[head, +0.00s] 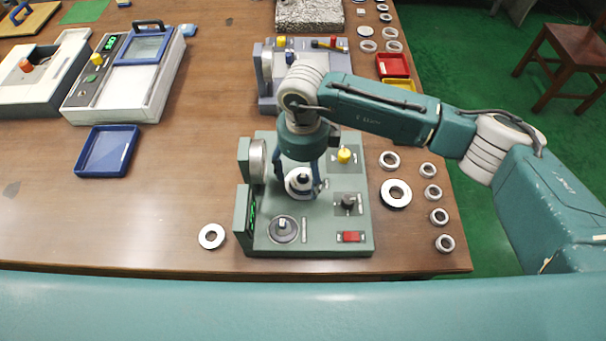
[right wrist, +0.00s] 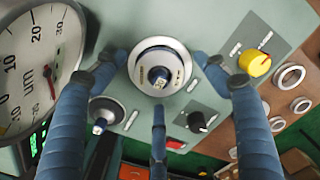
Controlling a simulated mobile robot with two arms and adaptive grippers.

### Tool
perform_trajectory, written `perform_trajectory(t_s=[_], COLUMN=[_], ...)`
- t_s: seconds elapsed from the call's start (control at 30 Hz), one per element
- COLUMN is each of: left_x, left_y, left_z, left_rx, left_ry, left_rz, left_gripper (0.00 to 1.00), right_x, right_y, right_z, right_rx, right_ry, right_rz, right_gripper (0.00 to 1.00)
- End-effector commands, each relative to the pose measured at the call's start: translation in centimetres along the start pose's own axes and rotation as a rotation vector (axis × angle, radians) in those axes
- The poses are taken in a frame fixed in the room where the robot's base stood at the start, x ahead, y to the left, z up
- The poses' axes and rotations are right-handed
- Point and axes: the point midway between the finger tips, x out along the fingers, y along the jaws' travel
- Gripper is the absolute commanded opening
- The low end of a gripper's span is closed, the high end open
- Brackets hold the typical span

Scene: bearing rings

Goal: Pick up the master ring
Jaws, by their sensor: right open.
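A pale metal ring (head: 292,190) sits around a small central post on the green gauge device (head: 330,240). It may be the master ring, but I see no label that settles this. The ring also shows in the right wrist view (right wrist: 144,72), lying flat around the post. My right gripper (head: 299,188) is directly above it, pointing down. Its blue fingers are open and spread on several sides of the ring, with nothing held. Whether any finger touches the ring cannot be told. My left gripper is in neither view.
The device carries a dial (right wrist: 30,60), a yellow knob (head: 344,155), a black knob (head: 348,202) and a red switch (head: 350,237). A loose ring (head: 202,237) lies left; a larger one (head: 387,187) and several small rings lie right. A blue tray (head: 79,160) stands left.

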Motion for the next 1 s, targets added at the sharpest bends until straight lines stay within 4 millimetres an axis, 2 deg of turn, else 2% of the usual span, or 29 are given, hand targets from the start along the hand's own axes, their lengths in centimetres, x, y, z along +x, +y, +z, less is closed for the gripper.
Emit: perform_trajectory(t_s=[0.1,0.3,0.6,0.63,1.0], left_x=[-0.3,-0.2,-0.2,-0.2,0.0], left_y=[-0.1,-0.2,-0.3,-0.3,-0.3], left_z=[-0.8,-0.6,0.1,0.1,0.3], left_rx=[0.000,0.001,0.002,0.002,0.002], left_ry=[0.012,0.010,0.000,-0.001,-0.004], left_rz=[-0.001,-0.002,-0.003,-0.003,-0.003], left_gripper=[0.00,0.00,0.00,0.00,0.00], right_x=[0.7,0.8,0.7,0.7,0.0], right_y=[0.1,0.1,0.1,0.1,0.0], right_z=[0.0,0.0,0.0,0.0,0.2], right_rx=[-0.001,-0.001,-0.001,-0.001,-0.001], right_ry=[0.000,-0.001,-0.001,-0.001,-0.005], right_rz=[0.001,0.000,0.000,0.000,-0.001], right_gripper=[0.72,0.72,0.12,0.08,0.08])
